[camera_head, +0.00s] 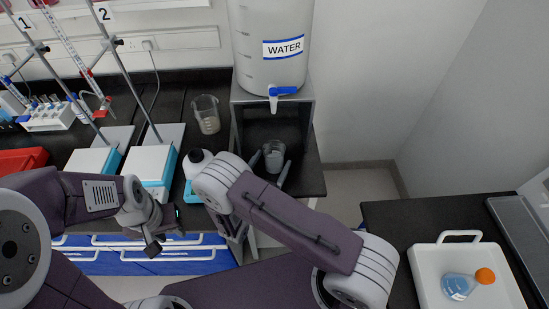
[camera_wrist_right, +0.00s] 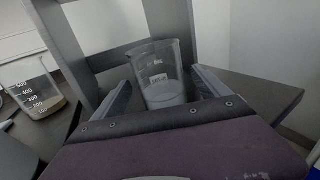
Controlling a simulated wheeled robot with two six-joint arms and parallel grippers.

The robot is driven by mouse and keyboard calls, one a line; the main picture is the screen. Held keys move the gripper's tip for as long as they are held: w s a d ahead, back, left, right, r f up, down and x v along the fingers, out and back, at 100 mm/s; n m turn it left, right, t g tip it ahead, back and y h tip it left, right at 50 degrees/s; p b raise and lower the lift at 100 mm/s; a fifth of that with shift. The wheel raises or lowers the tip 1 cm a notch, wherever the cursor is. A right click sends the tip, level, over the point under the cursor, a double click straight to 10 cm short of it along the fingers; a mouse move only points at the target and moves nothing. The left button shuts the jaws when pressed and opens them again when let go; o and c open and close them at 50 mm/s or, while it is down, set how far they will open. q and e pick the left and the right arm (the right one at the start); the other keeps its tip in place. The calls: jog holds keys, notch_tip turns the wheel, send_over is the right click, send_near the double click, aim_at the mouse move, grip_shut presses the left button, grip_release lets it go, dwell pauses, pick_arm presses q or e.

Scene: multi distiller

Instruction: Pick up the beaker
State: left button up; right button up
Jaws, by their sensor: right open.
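A clear glass beaker (camera_head: 274,153) stands in the grey stand below the water tank's tap. My right gripper (camera_head: 270,167) is open, with one finger on each side of this beaker; small gaps show between fingers and glass. A second beaker (camera_head: 206,116) stands on the dark bench to the left of the stand; in the wrist view this beaker (camera_wrist_right: 33,88) holds a little yellowish liquid. My left gripper (camera_head: 166,234) hangs empty before the bench, its fingers apart.
The water tank (camera_head: 258,50) with a blue tap (camera_head: 283,91) sits on the grey stand (camera_head: 307,112). Stirrer plates (camera_head: 150,163) with upright rods stand to the left. A white tray (camera_head: 428,270) with an orange-capped flask (camera_head: 459,287) is on the right table.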

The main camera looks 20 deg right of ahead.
aim_at(278, 150)
jog(key=x, duration=0.4)
jog(key=shift+w+d+r+p, duration=0.1)
jog(key=shift+d+r+p, duration=0.05)
jog(key=shift+p, duration=0.2)
jog(key=shift+w+d, duration=0.3)
jog(key=shift+w, duration=0.05)
jog(key=shift+s+a, duration=0.1)
jog(key=shift+a, duration=0.05)
jog(key=c, duration=1.8)
jog(key=shift+c, duration=0.2)
jog(key=shift+r, duration=0.1)
